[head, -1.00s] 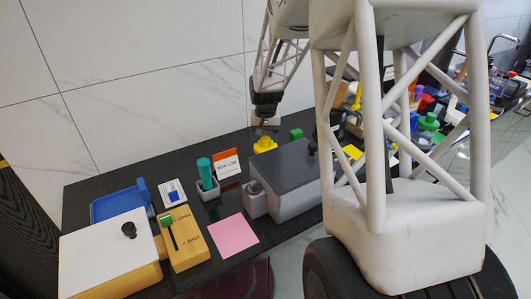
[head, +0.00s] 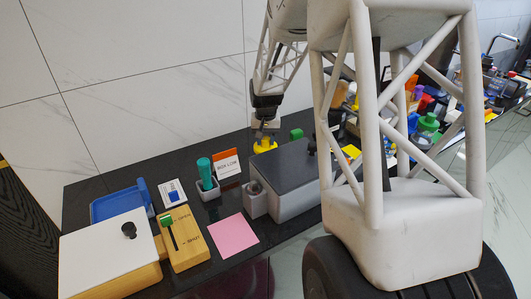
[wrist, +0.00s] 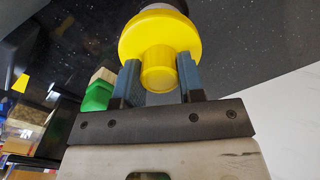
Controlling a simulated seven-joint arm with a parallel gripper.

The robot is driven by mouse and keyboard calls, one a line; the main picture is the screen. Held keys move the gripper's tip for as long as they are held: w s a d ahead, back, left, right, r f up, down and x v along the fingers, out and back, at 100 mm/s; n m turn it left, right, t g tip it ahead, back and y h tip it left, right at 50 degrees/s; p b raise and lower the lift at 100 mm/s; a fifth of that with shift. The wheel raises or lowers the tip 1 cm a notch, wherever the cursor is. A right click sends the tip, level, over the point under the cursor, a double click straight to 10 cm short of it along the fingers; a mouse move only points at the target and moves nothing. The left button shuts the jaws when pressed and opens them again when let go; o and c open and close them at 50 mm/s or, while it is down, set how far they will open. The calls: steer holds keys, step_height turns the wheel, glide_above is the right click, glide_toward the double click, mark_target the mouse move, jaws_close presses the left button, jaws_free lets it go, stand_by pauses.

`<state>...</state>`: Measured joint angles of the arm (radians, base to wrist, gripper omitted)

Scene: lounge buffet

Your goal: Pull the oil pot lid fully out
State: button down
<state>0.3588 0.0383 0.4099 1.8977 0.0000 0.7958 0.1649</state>
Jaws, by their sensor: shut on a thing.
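The oil pot lid, a round yellow piece with a smaller yellow knob (wrist: 160,38), fills the top middle of the wrist view. In the head view the yellow lid (head: 264,147) is low at the back of the dark counter, behind the grey box. My gripper (wrist: 160,82) is shut on the lid's knob, with a blue-grey finger on each side. In the head view my gripper (head: 264,134) comes down onto the lid from above. Beyond the lid only a bit of a dark round body shows in the wrist view; how far the lid sits in it is hidden.
A grey box (head: 285,175) stands in front of the lid. A green block (head: 296,134) is close on its right. The "BOX LOW" sign (head: 228,163), a teal-handled item (head: 206,172) and a white-topped box (head: 100,255) stand to the left. The wall is close behind.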

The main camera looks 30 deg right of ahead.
mark_target(265, 138)
steer(key=shift+r, duration=0.95)
stand_by(1.3)
steer(key=shift+r, duration=1.95)
steer(key=shift+w+a, duration=0.1)
